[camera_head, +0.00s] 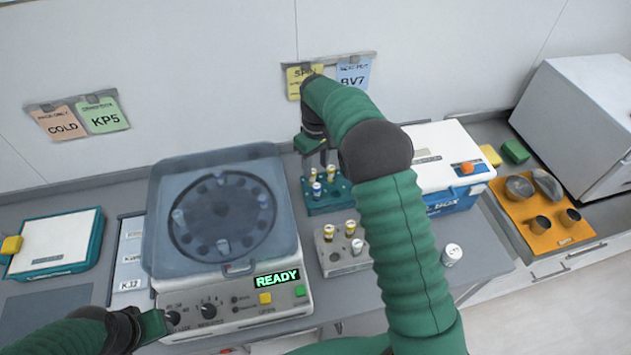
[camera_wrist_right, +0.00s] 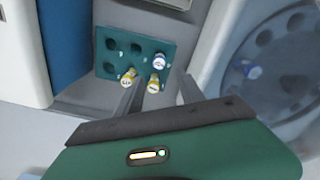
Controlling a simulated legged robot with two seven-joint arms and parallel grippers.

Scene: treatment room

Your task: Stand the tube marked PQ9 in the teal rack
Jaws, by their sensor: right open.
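The teal rack (camera_head: 340,205) stands behind the grey rack and also shows in the right wrist view (camera_wrist_right: 110,48). It holds two yellow-capped tubes (camera_wrist_right: 127,81) and a blue-and-white-capped tube (camera_wrist_right: 158,62). The grey rack (camera_head: 347,268) holds several tubes (camera_head: 328,233) with yellow or white caps. I cannot read PQ9 on any tube. My right gripper (camera_head: 322,158) is open above the teal rack; in its wrist view one yellow cap shows between the fingers (camera_wrist_right: 160,85), contact unclear. My left gripper (camera_head: 150,326) is at the lower left, its jaws unclear.
A centrifuge (camera_head: 225,255) with a clear lid and a READY display stands left of the racks. A blue-and-white box (camera_head: 450,200) is to the right. A white capped container (camera_head: 452,254) stands on the counter near the front. An orange tray (camera_head: 560,236) lies farther right.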

